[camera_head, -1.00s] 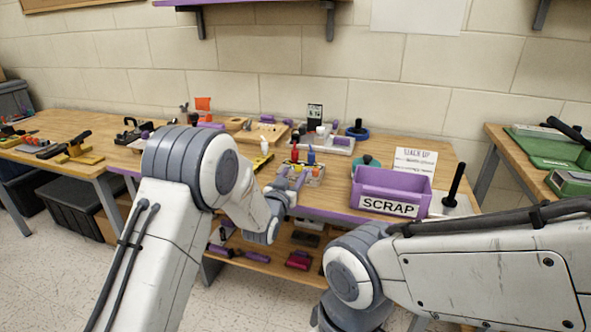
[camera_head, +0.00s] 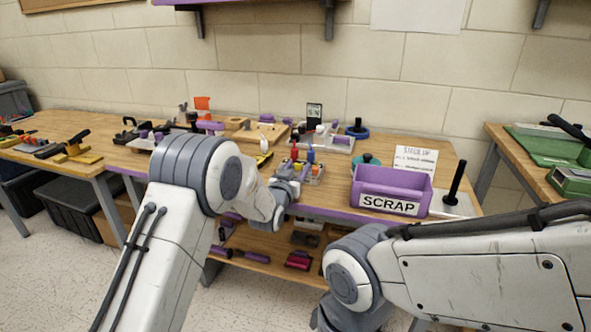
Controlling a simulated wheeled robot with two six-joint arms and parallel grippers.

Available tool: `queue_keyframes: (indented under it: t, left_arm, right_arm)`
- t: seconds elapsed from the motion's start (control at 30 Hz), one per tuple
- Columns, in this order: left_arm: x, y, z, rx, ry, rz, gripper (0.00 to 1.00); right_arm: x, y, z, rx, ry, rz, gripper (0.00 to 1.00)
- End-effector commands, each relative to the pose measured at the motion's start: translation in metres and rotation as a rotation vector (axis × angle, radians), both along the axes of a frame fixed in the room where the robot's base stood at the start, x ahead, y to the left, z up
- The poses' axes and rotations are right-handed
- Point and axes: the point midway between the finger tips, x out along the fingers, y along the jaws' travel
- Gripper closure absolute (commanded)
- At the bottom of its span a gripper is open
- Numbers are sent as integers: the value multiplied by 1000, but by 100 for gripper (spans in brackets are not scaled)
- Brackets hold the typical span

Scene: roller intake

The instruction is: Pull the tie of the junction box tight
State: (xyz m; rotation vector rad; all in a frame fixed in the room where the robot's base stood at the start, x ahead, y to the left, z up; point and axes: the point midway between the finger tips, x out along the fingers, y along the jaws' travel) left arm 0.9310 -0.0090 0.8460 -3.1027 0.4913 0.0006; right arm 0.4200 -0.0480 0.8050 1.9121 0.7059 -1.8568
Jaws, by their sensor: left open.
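A small light-grey unit with a red and a blue upright part (camera_head: 311,173) stands near the front edge of the middle bench; it may be the junction box, but it is too small to be sure. I cannot make out its tie. My left gripper (camera_head: 293,170) is open, at the near left side of this unit and partly overlapping it in the picture. Whether it touches the unit cannot be told. My right arm crosses the lower right, and its gripper is out of view.
A purple SCRAP bin (camera_head: 392,190) stands to the right on the bench, with a black upright post (camera_head: 454,183) beside it. Fixtures and a blue ring (camera_head: 357,132) fill the back. A lower shelf (camera_head: 262,243) holds purple and red parts.

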Motion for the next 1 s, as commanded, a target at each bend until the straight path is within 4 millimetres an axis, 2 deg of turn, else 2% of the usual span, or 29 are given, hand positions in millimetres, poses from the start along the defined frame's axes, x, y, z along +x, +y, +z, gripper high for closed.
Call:
queue_keyframes:
  t: [0.23,0.37,0.4,0.63,1.0]
  left_arm:
    - [0,0,0,0,0,0,48]
    - [0,0,0,0,0,0,97]
    - [0,0,0,0,0,0,100]
    - [-2,1,0,0,0,0,100]
    - [-17,6,0,0,-1,0,100]
  right_arm:
    - [0,0,-1,0,0,0,50]
    - [0,0,-1,0,0,0,50]
    - [0,0,-1,0,0,0,50]
    - [0,0,-2,0,0,0,50]
    - [0,0,-7,0,0,0,50]
